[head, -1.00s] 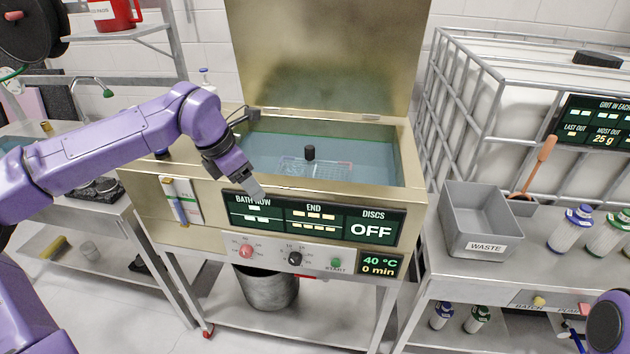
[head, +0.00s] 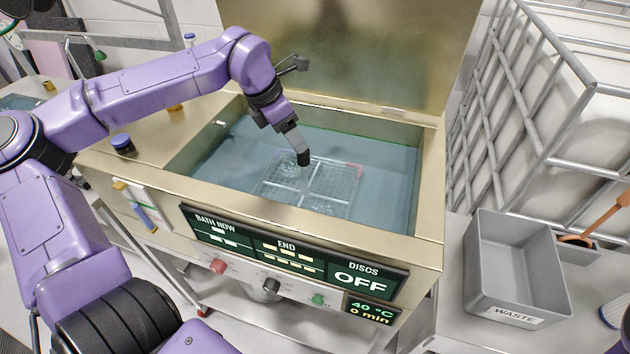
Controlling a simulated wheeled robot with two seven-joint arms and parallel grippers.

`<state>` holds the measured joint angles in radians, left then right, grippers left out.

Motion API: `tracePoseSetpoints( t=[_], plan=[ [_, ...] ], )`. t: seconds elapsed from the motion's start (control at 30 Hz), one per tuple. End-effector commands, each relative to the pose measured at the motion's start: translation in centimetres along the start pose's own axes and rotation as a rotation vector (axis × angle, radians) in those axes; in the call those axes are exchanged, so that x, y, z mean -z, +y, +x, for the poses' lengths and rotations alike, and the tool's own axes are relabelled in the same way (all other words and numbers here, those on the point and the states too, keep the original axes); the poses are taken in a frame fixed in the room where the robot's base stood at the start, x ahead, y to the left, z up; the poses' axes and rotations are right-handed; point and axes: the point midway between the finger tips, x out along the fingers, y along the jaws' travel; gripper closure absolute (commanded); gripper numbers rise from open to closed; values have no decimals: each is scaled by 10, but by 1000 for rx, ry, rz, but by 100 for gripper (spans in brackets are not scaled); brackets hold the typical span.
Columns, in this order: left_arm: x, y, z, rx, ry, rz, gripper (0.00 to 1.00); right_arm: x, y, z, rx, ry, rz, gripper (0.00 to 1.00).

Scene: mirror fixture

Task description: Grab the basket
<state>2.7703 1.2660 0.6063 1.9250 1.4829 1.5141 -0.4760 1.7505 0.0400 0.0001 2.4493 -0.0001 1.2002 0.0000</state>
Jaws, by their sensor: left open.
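The wire basket (head: 335,185) sits in the blue-grey liquid of the open bath (head: 405,212), its grid divided into compartments. A black knob (head: 304,158) stands up above it on a post. My left gripper (head: 297,146) points down into the bath from the upper left, its fingertips at the top of the knob. The fingers are open, and from this angle I cannot tell whether the knob lies between them or just behind them. The arm and fingers hide a little of the basket's far side. My right gripper is out of view.
The bath's lid (head: 350,50) stands open at the back. The control panel (head: 290,255) on the bath's front reads OFF. A grey waste bin (head: 480,270) stands at the right, in front of a metal cage (head: 540,90). The bath's right part is clear.

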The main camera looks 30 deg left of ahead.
Motion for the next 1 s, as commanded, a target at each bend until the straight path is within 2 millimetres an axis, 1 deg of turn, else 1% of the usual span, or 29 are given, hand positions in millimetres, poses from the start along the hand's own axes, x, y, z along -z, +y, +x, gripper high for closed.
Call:
tracePoseSetpoints(
  t=[0.03, 0.1, 0.27, 0.43, 0.5, 0.6, 0.8, 0.87, 0.9, 1.0],
  plan=[
    [1, -1, 10, 3, 5, 0, 39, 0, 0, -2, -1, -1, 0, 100],
    [0, -1, 24, 3, 5, 1, 39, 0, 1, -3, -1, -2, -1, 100],
    [-2, -1, 45, 4, 6, 1, 39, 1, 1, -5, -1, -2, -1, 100],
    [-2, -7, 74, 5, 9, 1, 39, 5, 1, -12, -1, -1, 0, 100],
    [-1, -6, 86, 3, 7, 0, 39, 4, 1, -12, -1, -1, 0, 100],
    [-1, -6, 94, 3, 3, -1, 39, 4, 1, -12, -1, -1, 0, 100],
    [-1, -6, 94, 3, 2, -1, 39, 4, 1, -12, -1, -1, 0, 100],
    [-1, -6, 94, 3, 2, -1, 59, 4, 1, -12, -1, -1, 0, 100],
    [-1, -6, 94, 3, 2, -1, 72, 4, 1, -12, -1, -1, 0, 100],
    [-1, -6, 94, 3, 2, -1, 100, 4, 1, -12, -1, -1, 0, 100]
  ],
)
